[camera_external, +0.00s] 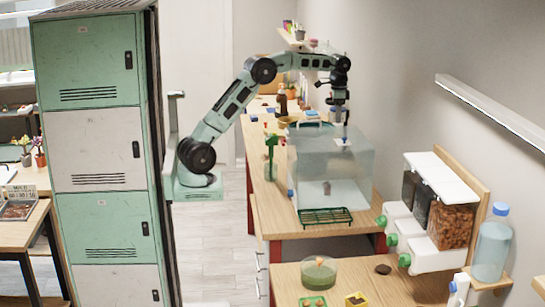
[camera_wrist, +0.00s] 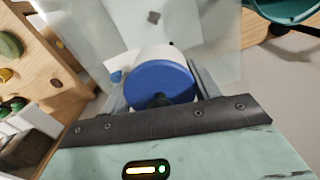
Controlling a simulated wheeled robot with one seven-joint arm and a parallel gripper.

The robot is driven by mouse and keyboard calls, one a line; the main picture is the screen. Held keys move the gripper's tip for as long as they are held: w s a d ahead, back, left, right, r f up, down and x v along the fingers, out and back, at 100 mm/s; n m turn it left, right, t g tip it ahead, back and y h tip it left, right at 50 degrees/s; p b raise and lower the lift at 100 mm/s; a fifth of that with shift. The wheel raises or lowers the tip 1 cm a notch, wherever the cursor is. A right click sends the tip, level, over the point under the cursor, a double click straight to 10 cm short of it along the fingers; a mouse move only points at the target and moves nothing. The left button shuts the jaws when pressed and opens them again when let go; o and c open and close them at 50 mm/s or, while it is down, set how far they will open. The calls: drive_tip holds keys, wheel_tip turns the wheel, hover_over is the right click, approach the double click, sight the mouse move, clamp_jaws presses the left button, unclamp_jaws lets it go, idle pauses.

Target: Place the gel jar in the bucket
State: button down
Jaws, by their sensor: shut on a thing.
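The gel jar, with a round blue lid (camera_wrist: 160,85) and a white body, is between my gripper's fingers (camera_wrist: 157,98) in the wrist view. My gripper is shut on it. In the external view my gripper (camera_external: 345,130) points down over the clear glass tank (camera_external: 310,175), with the small white-and-blue jar (camera_external: 343,142) at its tip. The jar appears at about the height of the tank's top; its exact clearance is hard to tell.
The tank stands on a wooden bench with a green wire rack (camera_external: 325,216) in front and a green spray bottle (camera_external: 270,157) at its left. Wall dispensers (camera_external: 435,205) and a large water bottle (camera_external: 492,245) stand at the right. A glass bowl (camera_external: 319,271) sits on the nearer table.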

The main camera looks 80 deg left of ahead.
drive_tip(key=a+f+m, duration=0.2)
drive_tip(key=a, duration=0.4)
drive_tip(key=a+f+m+b, duration=0.1)
drive_tip(key=a+f+m, duration=0.1)
drive_tip(key=a, duration=0.4)
drive_tip(key=a+f+m+b, duration=0.1)
drive_tip(key=a+f+m, duration=0.1)
drive_tip(key=a, duration=0.4)
drive_tip(key=shift+s+a+f+m, duration=0.25)
drive_tip(key=shift+s+a+m, duration=0.05)
drive_tip(key=shift+a, duration=0.1)
drive_tip(key=s+a+f+m+b, duration=0.1)
drive_tip(key=s+a+f+m, duration=0.35)
drive_tip(key=a+f, duration=0.35)
drive_tip(key=shift+m, duration=0.35)
drive_tip(key=f, duration=0.9)
drive_tip(key=d+f+p, duration=0.1)
drive_tip(key=f, duration=0.3)
drive_tip(key=shift+f, duration=0.3)
drive_tip(key=shift+w+f+p, duration=0.1)
drive_tip(key=shift+f+p, duration=0.45)
drive_tip(key=shift+f, duration=2)
drive_tip(key=shift+f, duration=0.2)
drive_tip(key=c, duration=0.7)
unclamp_jaws()
drive_tip(key=shift+o, duration=0.2)
